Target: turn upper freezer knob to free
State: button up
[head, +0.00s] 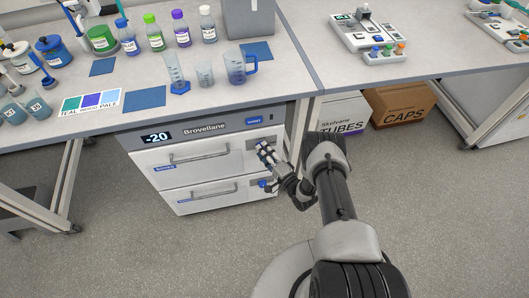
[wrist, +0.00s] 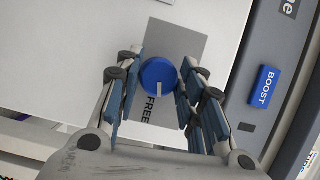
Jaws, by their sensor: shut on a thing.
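The upper freezer knob (wrist: 158,74) is a round blue dial with a white pointer line, on a grey plate on the freezer's white front. Its pointer faces down in the wrist view, toward the printed word FREE (wrist: 151,109). My gripper (wrist: 160,68) has its fingers on either side of the knob and is shut on it. In the head view my gripper (head: 266,151) is at the right end of the upper drawer of the freezer (head: 205,128), hiding most of that knob.
The lower drawer's blue knob (head: 264,184) is just below my gripper. The upper drawer handle (head: 198,158) is to the left. The bench top (head: 290,88) overhangs the freezer. Boxes (head: 400,105) stand under the bench to the right. The floor in front is clear.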

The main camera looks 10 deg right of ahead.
jog(key=shift+m+t, duration=0.4)
jog(key=shift+m, duration=0.9)
jog(key=shift+y, duration=0.3)
jog(key=o, duration=1.1)
jog(key=shift+c, duration=0.2)
jog(key=v, duration=1.2)
jog(key=shift+f, duration=0.1)
